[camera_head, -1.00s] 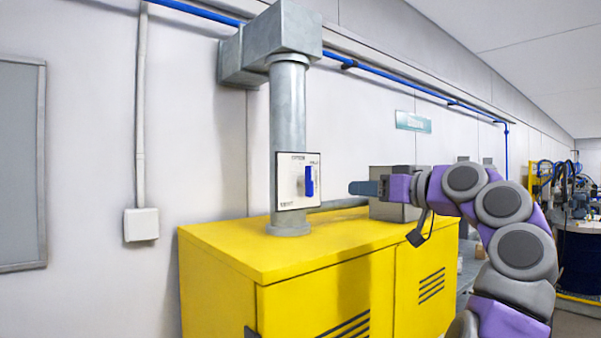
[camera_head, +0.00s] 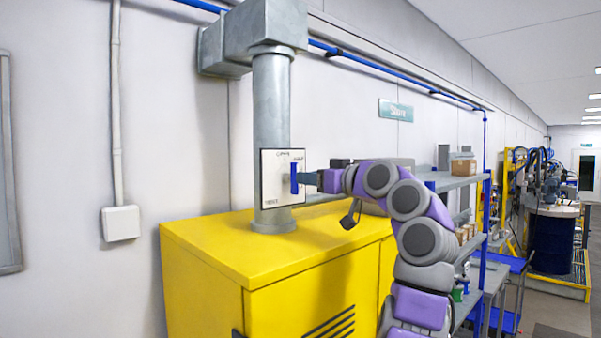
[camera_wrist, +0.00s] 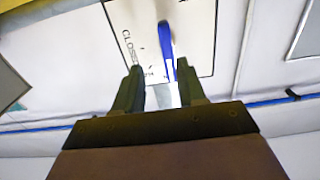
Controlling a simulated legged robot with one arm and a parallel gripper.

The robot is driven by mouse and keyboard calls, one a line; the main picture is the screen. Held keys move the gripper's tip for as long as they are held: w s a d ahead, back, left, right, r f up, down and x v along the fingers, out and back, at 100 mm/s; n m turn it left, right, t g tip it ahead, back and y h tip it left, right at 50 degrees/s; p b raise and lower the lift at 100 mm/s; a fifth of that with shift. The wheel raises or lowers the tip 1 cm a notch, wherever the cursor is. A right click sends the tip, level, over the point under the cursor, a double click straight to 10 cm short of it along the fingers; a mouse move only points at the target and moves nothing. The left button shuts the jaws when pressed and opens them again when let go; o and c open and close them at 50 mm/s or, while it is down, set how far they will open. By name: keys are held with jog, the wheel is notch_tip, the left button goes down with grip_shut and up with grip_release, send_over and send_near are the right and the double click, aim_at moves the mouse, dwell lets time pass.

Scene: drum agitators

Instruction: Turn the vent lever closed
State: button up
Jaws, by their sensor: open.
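The blue vent lever (camera_head: 294,178) stands upright on a white, black-bordered plate (camera_head: 270,188) fixed to the grey vertical duct (camera_head: 271,105). My gripper (camera_head: 308,178) is right at the lever's right side in the head view. In the wrist view my gripper (camera_wrist: 158,82) is open, its two dark fingers apart. There the blue lever (camera_wrist: 166,48) lies just ahead, with its near end between the fingertips, closer to the right one. Part of the word "CLOSED" shows on the plate (camera_wrist: 200,30) to the left of the lever. Whether a finger touches the lever cannot be told.
A yellow cabinet (camera_head: 235,250) stands under the duct. A blue shelf unit with boxes (camera_head: 462,163) is behind my arm to the right. A blue drum (camera_head: 552,243) and machinery stand further right. A white wall box (camera_head: 121,223) hangs at the left.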

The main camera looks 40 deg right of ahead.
aim_at(294, 176)
jog(key=w+a, duration=0.1)
jog(key=w, duration=0.1)
jog(key=w+a+p, duration=0.1)
jog(key=w, duration=0.1)
jog(key=shift+a+r, duration=0.3)
jog(key=shift+w+d+f, duration=0.2)
jog(key=shift+w+d, duration=0.15)
jog(key=shift+w, duration=0.15)
jog(key=shift+w+d+f, duration=0.2)
jog(key=shift+w+d, duration=0.15)
jog(key=shift+w, duration=0.1)
jog(key=shift+s+d, duration=0.1)
jog(key=shift+d, duration=0.2)
jog(key=shift+s, duration=0.1)
jog(key=shift+a+r, duration=0.2)
jog(key=shift+a, duration=0.35)
jog(key=c, duration=0.5)
jog(key=shift+d, duration=0.1)
grip_shut()
